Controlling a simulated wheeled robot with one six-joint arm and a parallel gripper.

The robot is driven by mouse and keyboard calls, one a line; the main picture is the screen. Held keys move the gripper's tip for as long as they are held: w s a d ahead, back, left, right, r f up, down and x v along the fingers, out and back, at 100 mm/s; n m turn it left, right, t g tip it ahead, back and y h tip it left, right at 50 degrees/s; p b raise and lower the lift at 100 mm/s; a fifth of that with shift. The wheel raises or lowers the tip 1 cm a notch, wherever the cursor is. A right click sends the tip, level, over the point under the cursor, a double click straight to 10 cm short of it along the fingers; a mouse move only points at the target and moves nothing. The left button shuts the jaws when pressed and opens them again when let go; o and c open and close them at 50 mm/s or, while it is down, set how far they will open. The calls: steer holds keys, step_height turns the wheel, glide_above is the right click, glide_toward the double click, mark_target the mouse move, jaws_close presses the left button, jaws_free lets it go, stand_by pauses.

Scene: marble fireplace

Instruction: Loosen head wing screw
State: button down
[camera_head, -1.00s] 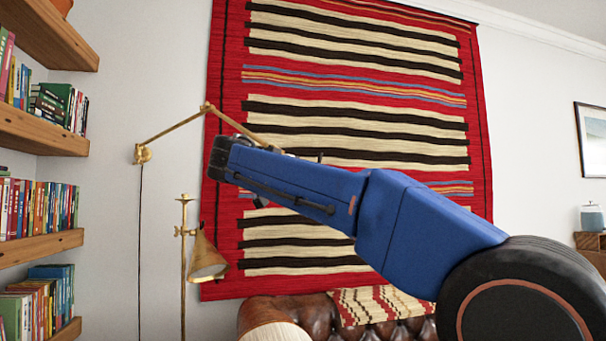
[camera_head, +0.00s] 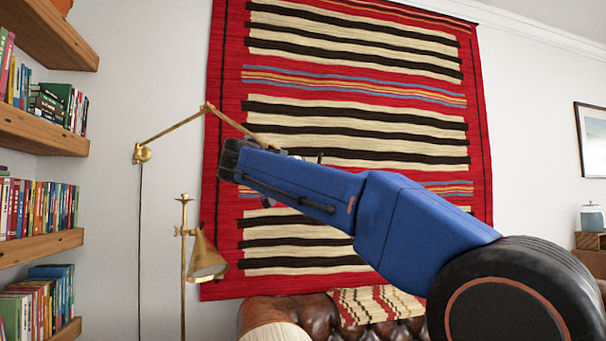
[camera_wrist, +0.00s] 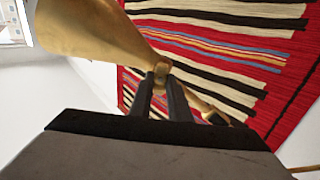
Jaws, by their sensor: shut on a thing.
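The wall lamp (camera_head: 177,126) is brass with a jointed arm and shows in the head view in front of the striped rug. Its outer end passes behind my blue arm, so its head is hidden there. In the wrist view the brass lamp head (camera_wrist: 95,35) fills the upper left, and a small brass wing screw (camera_wrist: 161,72) sits near its narrow end. My gripper (camera_wrist: 161,83) is shut on the wing screw, with one dark finger on each side. The fingers cover part of the screw. A brass rod (camera_wrist: 203,103) runs down to the right behind the fingers.
A brass floor lamp (camera_head: 205,258) stands just below my arm. Bookshelves (camera_head: 40,130) are at the left. The red striped rug (camera_head: 350,85) hangs on the wall behind. A leather sofa (camera_head: 285,308) is below.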

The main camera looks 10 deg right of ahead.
steer(key=shift+n, duration=0.3)
steer(key=shift+w+a+f+n, duration=0.1)
steer(key=shift+f+n, duration=0.05)
steer(key=shift+n, duration=4.15)
steer(key=shift+w+a+f+n, duration=0.1)
steer(key=shift+n, duration=4.2)
steer(key=c, duration=1.7)
jaws_free()
steer(key=shift+o, duration=0.2)
